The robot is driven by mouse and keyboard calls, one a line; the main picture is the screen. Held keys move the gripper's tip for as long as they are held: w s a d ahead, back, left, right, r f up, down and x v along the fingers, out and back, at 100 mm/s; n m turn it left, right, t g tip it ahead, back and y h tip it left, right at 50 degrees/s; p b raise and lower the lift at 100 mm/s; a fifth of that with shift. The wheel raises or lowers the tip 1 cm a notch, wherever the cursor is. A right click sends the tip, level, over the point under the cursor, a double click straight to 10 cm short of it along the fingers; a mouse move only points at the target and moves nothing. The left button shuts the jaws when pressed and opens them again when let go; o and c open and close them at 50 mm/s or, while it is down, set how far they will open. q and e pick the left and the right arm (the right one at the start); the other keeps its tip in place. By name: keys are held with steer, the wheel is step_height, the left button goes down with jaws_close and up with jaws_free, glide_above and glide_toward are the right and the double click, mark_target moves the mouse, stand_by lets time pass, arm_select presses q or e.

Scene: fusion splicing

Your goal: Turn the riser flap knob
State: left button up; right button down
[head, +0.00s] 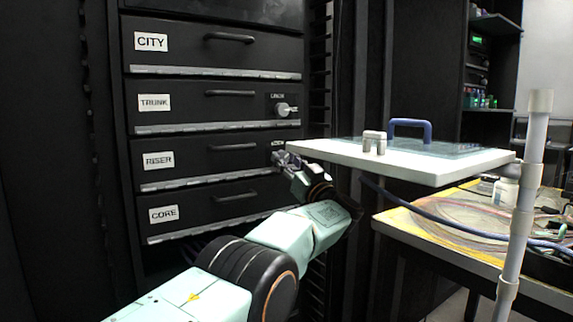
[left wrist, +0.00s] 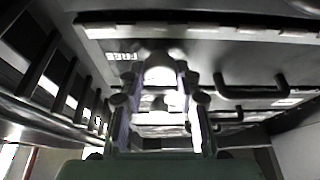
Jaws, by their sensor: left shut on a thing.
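The drawer labelled RISER (head: 185,160) is the third one down in the black rack and looks closed in the head view. My left gripper (head: 281,158) is at the right end of its front, where it hides the riser knob. In the left wrist view the silver, rounded knob (left wrist: 160,73) sits between the two fingers of the left gripper (left wrist: 160,98), which is shut on it. A small white label (left wrist: 121,56) is beside the knob. How far the knob is turned cannot be told. My right gripper is not in view.
The TRUNK drawer above has a silver knob (head: 283,109). A white board (head: 320,152) with a blue handle (head: 410,128) juts close to the gripper's right. A table (head: 450,245) with cables and a pale upright pole (head: 525,190) are at right.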

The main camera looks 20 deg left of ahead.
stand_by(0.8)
arm_select(q)
steer(key=o, duration=1.2)
steer(key=shift+c, duration=0.2)
steer(key=shift+d, duration=0.1)
steer(key=shift+s+d+f, duration=0.25)
steer(key=shift+d, duration=0.2)
steer(key=shift+s+d+f, duration=0.25)
steer(key=shift+s+d, duration=0.2)
steer(key=shift+s, duration=0.05)
steer(key=shift+v, duration=2.45)
